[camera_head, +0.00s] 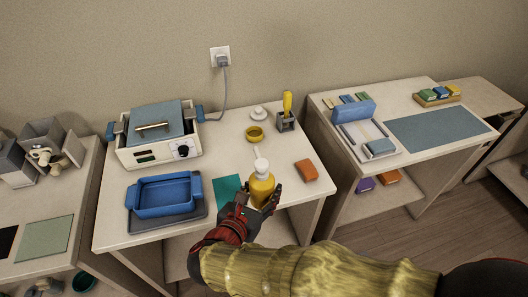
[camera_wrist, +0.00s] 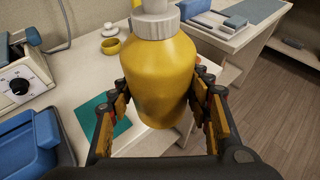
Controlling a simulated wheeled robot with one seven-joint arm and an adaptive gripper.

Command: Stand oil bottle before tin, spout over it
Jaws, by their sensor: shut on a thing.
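The oil bottle is yellow with a white pump top (camera_head: 261,186), and my gripper (camera_head: 262,200) is shut on it. It looks upright over the front part of the middle table. In the wrist view the bottle (camera_wrist: 158,75) fills the space between both fingers (camera_wrist: 160,105), and its top is cut off by the frame edge. The tin is probably the small round yellow one (camera_head: 255,133) farther back on the table; it also shows in the wrist view (camera_wrist: 106,47). The bottle is apart from it, and the white spout points toward it.
A white lid (camera_head: 259,113) lies behind the tin, and a grey holder with a yellow tool (camera_head: 286,117) stands right of it. An orange block (camera_head: 306,170) lies at right. A teal mat (camera_head: 228,191), blue tray (camera_head: 165,197) and warmer (camera_head: 159,142) are at left.

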